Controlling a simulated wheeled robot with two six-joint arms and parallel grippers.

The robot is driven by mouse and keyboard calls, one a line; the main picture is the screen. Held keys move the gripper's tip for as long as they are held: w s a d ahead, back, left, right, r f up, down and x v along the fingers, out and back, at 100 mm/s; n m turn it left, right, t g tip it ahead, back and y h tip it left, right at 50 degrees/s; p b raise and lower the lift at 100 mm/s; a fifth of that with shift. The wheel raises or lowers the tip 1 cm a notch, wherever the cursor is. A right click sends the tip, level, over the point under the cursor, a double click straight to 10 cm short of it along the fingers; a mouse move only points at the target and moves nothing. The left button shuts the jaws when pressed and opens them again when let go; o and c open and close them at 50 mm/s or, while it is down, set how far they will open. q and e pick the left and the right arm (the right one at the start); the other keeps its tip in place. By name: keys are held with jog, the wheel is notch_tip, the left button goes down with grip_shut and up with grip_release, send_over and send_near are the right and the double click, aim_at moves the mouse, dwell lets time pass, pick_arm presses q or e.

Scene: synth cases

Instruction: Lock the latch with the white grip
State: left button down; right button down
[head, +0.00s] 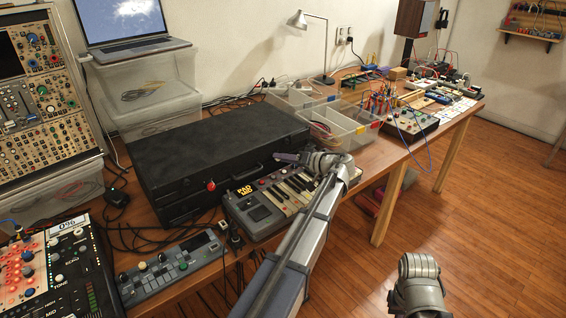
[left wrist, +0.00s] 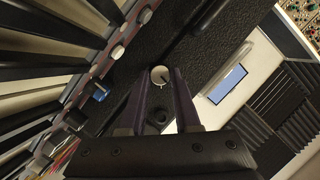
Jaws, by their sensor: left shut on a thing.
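The closed black case (head: 220,150) lies on the wooden table, with a red latch grip (head: 211,186) on its front. In the left wrist view a round white grip (left wrist: 160,75) sits between the purple fingertips of my left gripper (left wrist: 162,84), against the dark case. My left gripper (head: 285,157) reaches the right part of the case front in the head view and is shut on the white grip. The fingers and arm hide that grip in the head view, and the latch's exact angle cannot be told.
A small keyboard synth (head: 270,203) stands close in front of the case, under my left arm. A grey control box (head: 170,268) is to its left. Clear bins (head: 345,128) stand right of the case. Open floor lies at the right.

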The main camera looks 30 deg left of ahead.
pick_arm(q)
jog(key=m+b, duration=0.1)
jog(key=f+m+g+y+b, duration=0.1)
jog(key=m+b, duration=0.1)
jog(key=shift+r+m+y+b, duration=0.1)
jog(key=shift+m+y+b, duration=0.85)
jog(key=shift+m, duration=0.55)
jog(key=c, duration=0.6)
grip_release()
jog(key=shift+w+r, duration=0.1)
jog(key=shift+d, duration=0.1)
jog(key=d, duration=0.7)
jog(key=shift+d, duration=0.4)
